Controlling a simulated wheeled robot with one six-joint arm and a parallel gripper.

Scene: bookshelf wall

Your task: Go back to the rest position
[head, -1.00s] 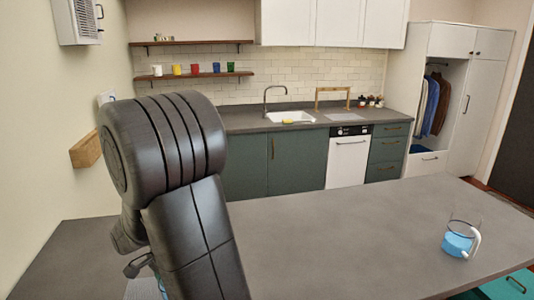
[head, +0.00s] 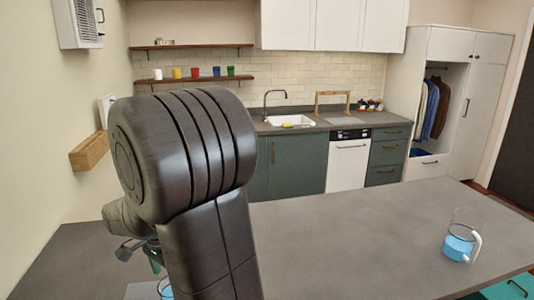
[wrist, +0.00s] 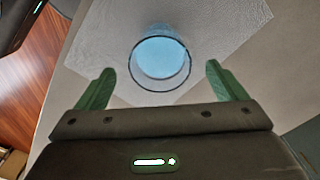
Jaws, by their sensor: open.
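My gripper (wrist: 160,88) is open in the wrist view, with its two green fingers spread wide apart and nothing between them. Beyond the fingertips is a clear round vessel with blue contents (wrist: 161,57), seen from above on a light mat (wrist: 232,28). In the head view my dark arm fills the left foreground. The gripper is mostly hidden there behind the arm, and only a little of the blue vessel (head: 165,289) shows at the bottom edge.
A clear jug with blue liquid and a white handle (head: 460,243) stands on the right of the grey counter (head: 350,225). The counter's middle is bare. A wooden box (head: 90,152) is on the left wall. Coloured cups (head: 194,72) stand on a shelf behind.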

